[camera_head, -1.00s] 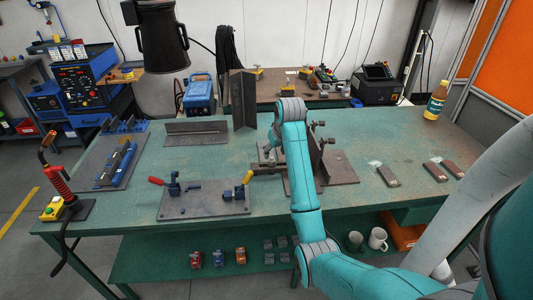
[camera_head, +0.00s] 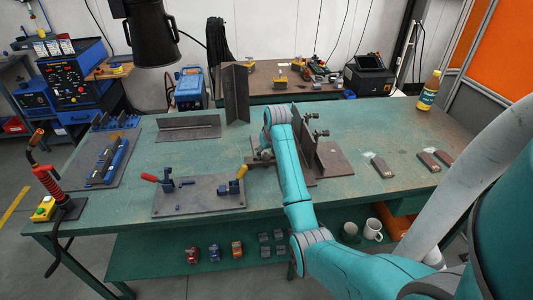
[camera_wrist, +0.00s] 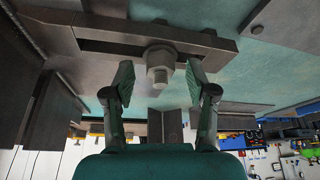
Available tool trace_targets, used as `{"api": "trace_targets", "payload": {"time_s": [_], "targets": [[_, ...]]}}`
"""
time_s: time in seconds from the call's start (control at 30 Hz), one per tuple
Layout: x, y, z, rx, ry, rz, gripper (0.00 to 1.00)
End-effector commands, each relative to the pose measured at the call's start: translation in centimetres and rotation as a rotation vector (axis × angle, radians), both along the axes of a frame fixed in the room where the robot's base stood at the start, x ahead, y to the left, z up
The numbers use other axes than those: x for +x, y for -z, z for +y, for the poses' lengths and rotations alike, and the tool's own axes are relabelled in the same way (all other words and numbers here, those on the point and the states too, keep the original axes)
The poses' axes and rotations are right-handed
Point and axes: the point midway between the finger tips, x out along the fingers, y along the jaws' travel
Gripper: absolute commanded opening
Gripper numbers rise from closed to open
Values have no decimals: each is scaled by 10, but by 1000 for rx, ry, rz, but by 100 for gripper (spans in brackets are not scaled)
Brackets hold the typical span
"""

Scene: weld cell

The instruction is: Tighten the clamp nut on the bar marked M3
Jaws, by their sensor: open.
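In the wrist view a dark clamp bar (camera_wrist: 105,38) crosses the upper part of the picture. A grey hex nut (camera_wrist: 160,55) with a stud end sits on its face. My gripper (camera_wrist: 160,82) is open, with one finger on each side of the nut and stud; I cannot see contact. In the head view my arm reaches to the fixture with upright plates (camera_head: 308,140) on the green table, and it largely hides the gripper, nut and bar. I can read no M3 mark in either view.
A fixture plate (camera_head: 205,208) with red and yellow-handled clamps lies left of my arm. An angle piece (camera_head: 236,95) stands behind. Small steel blocks (camera_head: 382,167) and a bottle (camera_head: 429,90) are at right.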

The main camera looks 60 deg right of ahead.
Motion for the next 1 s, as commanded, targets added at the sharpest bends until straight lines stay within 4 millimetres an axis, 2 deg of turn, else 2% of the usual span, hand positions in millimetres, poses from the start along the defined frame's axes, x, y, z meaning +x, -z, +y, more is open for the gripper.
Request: {"api": "trace_targets", "payload": {"time_s": [0.3, 0.33, 0.5, 0.57, 1.0], "targets": [[1, 3, -1, 0, 0, 0, 57], [1, 3, 0, 0, 0, 0, 54], [1, 3, 0, 0, 0, 0, 12], [1, 3, 0, 0, 0, 0, 0], [2, 3, 0, 0, 77, 0, 0]]}}
